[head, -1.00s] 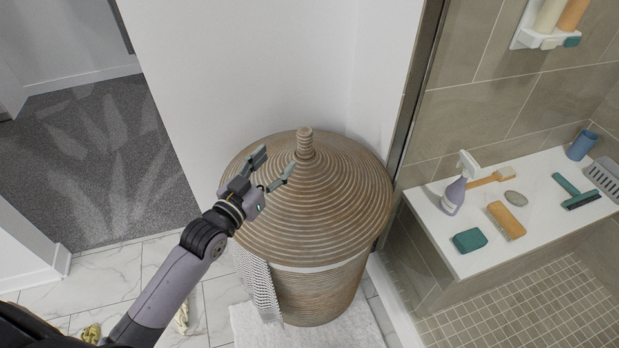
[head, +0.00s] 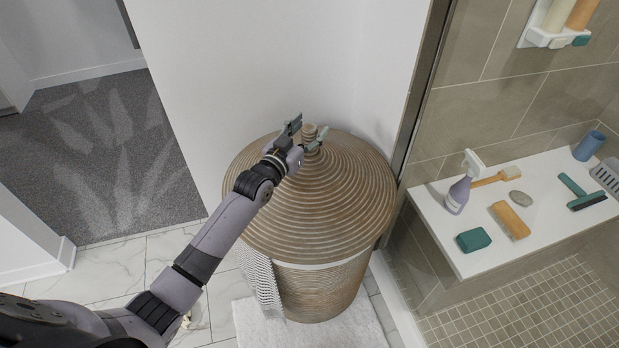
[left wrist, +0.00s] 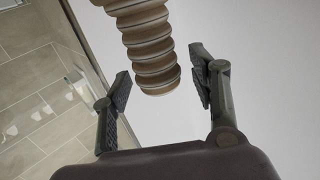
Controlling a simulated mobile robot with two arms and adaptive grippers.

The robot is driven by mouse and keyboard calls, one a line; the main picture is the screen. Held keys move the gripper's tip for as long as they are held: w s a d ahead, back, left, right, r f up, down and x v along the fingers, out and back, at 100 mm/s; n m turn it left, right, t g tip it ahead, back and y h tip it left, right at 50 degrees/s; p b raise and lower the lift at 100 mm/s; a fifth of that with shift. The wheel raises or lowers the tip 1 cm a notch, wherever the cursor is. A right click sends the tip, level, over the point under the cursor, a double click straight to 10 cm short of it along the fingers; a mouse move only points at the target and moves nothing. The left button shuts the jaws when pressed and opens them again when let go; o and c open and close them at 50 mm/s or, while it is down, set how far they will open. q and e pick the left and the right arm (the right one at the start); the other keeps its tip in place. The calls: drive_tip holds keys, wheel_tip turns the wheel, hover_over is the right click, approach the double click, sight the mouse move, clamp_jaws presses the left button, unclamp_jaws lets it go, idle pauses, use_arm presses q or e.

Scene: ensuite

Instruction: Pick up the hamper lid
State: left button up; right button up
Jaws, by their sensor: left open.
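The hamper lid (head: 335,200) is a wide cone of tan, ringed weave and rests on the woven hamper (head: 322,290). Its ridged knob (head: 310,131) stands at the top. My left gripper (head: 308,130) is open at the knob, with its fingers towards either side of it in the head view. In the left wrist view the lid's knob (left wrist: 148,45) shows between and beyond the two open fingers (left wrist: 160,88), with gaps on both sides. The knob is not gripped. My right gripper is not in view.
White walls stand close behind the hamper. A patterned cloth (head: 262,280) hangs from its left side, and a white mat (head: 250,325) lies beneath. To the right, a shower bench (head: 450,240) holds a spray bottle (head: 460,190), brushes and a teal block (head: 473,240).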

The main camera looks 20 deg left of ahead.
use_arm(q)
drive_tip(key=shift+w, duration=0.3)
drive_tip(key=shift+c, duration=0.2)
clamp_jaws()
idle(0.3)
drive_tip(key=shift+r, duration=0.2)
idle(0.3)
